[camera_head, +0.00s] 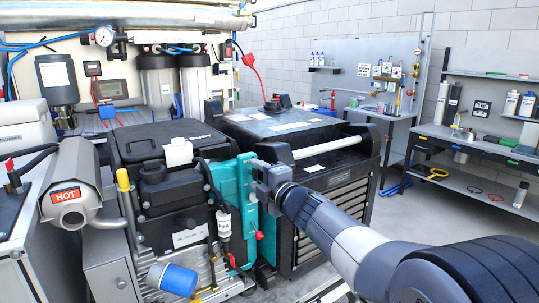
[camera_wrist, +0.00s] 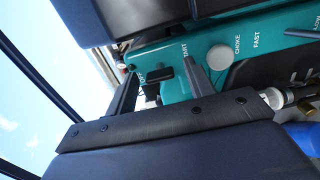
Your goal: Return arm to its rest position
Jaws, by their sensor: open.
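My arm reaches in from the lower right in the head view, and my gripper (camera_head: 258,180) is at the teal engine panel (camera_head: 226,190). In the wrist view my gripper (camera_wrist: 160,70) is open, with its two dark fingers apart. A black switch-like part (camera_wrist: 159,74) on the teal panel (camera_wrist: 265,28) shows between the fingertips. I cannot tell whether the fingers touch it. Labels reading START, CHOKE and FAST show on the panel, with a pale round knob (camera_wrist: 220,57) just right of the right finger.
A black engine unit (camera_head: 165,185) stands left of the gripper, and a large black cabinet (camera_head: 330,170) stands close behind it. A machine with a HOT label (camera_head: 68,194) is at far left. A workbench (camera_head: 470,150) stands at right, with open floor before it.

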